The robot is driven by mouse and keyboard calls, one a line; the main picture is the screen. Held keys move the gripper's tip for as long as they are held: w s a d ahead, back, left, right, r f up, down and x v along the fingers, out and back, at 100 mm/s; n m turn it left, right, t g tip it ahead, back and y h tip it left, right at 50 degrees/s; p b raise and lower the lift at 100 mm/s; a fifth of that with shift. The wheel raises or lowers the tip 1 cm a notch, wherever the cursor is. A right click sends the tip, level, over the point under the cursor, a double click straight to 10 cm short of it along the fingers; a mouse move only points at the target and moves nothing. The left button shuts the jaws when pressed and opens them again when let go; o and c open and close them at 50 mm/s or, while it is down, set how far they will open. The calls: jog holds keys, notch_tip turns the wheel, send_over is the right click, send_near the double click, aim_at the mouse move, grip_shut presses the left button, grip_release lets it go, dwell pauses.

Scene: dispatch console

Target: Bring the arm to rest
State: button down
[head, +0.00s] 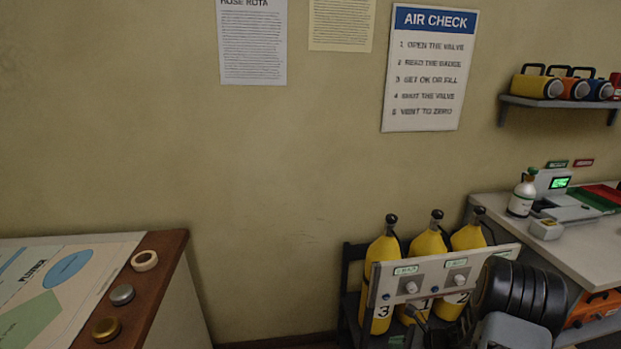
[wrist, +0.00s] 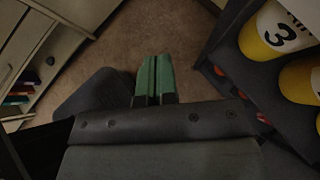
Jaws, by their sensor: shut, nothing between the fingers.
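My gripper (wrist: 155,78) shows in the wrist view as two green fingers pressed together, with nothing between them. It points down over bare brown floor (wrist: 150,30). In the head view my dark arm is folded at the lower right, in front of the cylinder rack; the fingers cannot be made out there. In the wrist view a yellow cylinder marked 3 (wrist: 265,60) stands to the right of the fingers, apart from them.
The rack's grey panel (head: 440,273) stands close to my arm, with several yellow cylinders (head: 380,255) behind it. A desk (head: 590,248) with a white bottle (head: 522,197) is at the right. A map table (head: 160,265) is at the left. Floor between them is mostly hidden.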

jog(key=s+a+r+n+h+p, duration=0.1)
jog(key=s+a+r+n+h, duration=0.2)
jog(key=s+r+n, duration=0.2)
jog(key=s+a+r+n+g+h+p, duration=0.1)
jog(key=s+a+r+n+h+p, duration=0.1)
jog(key=r+n, duration=0.9)
jog(key=s+a+r+n+h+p, duration=0.2)
jog(key=s+r+n, duration=0.5)
jog(key=r, duration=0.6)
jog(key=shift+s+a+n+g+h, duration=0.4)
jog(key=shift+a+n+h, duration=0.2)
jog(key=shift+a+h, duration=0.45)
jog(key=shift+d, duration=0.2)
